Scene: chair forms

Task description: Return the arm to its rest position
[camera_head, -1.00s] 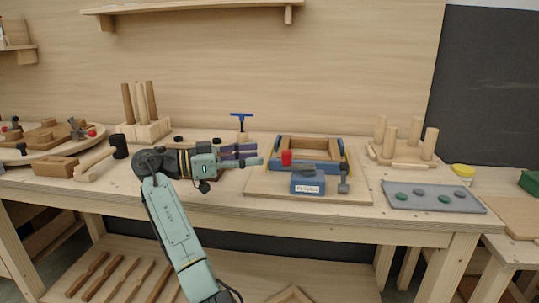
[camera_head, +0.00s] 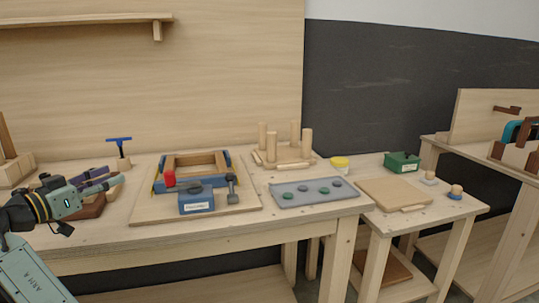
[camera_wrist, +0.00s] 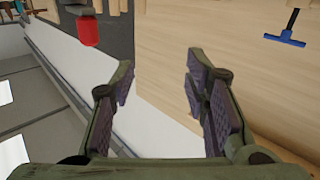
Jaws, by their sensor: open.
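My gripper (camera_head: 103,181) is at the left of the head view, above the front left part of the workbench (camera_head: 240,228). Its fingers point right, towards the blue frame fixture. In the wrist view my gripper (camera_wrist: 160,85) has its two dark finger pads wide apart, with nothing between them. My arm comes up from the lower left corner, and its lower part is cut off by the picture edge.
A blue-edged fixture (camera_head: 156,184) with a red knob (camera_head: 169,179) stands right of my gripper. A blue T-handle tool (camera_head: 119,141) stands behind it. A grey tray (camera_head: 284,200), a yellow tub (camera_head: 340,162) and a green box (camera_head: 403,162) are farther right.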

